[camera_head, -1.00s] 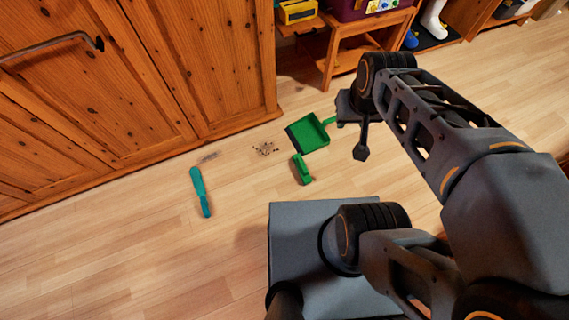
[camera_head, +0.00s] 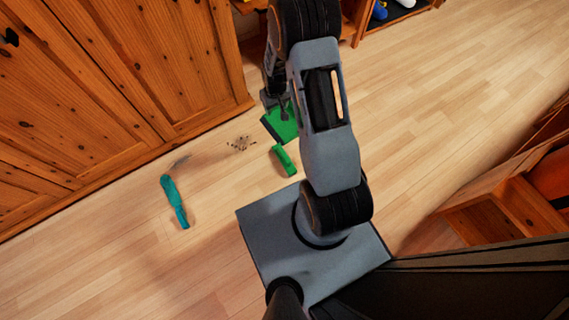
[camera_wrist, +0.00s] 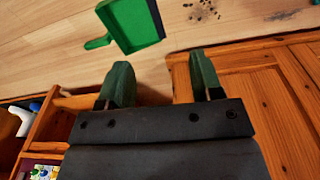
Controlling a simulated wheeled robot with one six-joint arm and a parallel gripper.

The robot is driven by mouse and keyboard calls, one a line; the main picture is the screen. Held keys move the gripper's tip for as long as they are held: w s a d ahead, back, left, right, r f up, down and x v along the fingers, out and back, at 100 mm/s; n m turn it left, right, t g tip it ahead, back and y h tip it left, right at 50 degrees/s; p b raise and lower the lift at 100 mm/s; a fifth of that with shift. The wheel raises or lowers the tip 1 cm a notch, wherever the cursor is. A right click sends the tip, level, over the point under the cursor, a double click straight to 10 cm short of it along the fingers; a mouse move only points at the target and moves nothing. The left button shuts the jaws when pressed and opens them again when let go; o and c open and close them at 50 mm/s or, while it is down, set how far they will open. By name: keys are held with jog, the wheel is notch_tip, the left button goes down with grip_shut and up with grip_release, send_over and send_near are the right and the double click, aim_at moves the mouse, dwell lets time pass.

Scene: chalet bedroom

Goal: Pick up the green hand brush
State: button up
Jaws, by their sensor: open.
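The dustpan is partly hidden by my gripper in the head view. It also shows in the wrist view (camera_wrist: 132,24), with its short handle pointing left. My gripper (camera_head: 279,108) is above the dustpan in the head view. In the wrist view my gripper's (camera_wrist: 161,78) two fingers are spread wide with nothing between them.
A teal brush-like tool (camera_head: 174,201) lies on the floor to the left. A small patch of dark debris (camera_head: 240,143) lies between it and the dustpan. Wooden cabinets (camera_head: 110,85) stand at the left. A wooden shelf (camera_head: 520,205) stands at the right. The floor at upper right is clear.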

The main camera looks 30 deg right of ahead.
jog(key=g+b, duration=0.1)
jog(key=b, duration=0.6)
send_near(284, 154)
jog(key=f, duration=0.5)
jog(key=shift+s+d+f, duration=0.15)
jog(key=shift+s+d, duration=0.05)
jog(key=shift+d, duration=0.05)
jog(key=shift+a+f+b, duration=0.15)
jog(key=shift+f+b, duration=1.9)
jog(key=shift+f, duration=0.95)
jog(key=shift+r, duration=0.1)
jog(key=shift+c, duration=0.4)
jog(key=c, duration=1)
jog(key=shift+r, duration=0.1)
